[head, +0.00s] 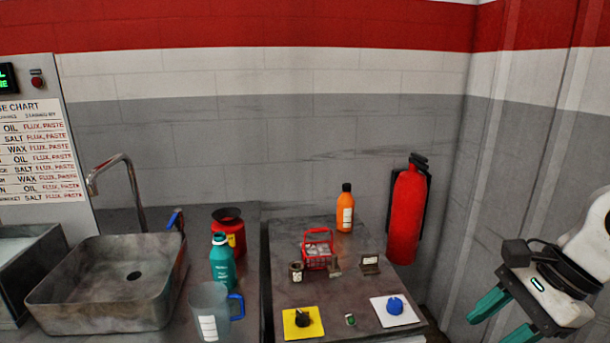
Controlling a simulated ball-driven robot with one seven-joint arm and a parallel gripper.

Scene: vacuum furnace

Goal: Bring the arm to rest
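My gripper (506,322) is at the lower right of the head view, on the end of my white and black arm. Its two teal fingers point down and to the left and stand apart, with nothing seen between them. The tip of the lower finger is cut off by the bottom edge of the picture. The gripper is to the right of the bench, apart from everything on it.
A grey bench (290,255) holds an orange bottle (345,212), a red basket (318,249), a yellow pad (297,326) and a white pad (384,317). A fire extinguisher (406,215) hangs behind. A sink (95,300), teal bottle (222,264) and jug (208,305) are left.

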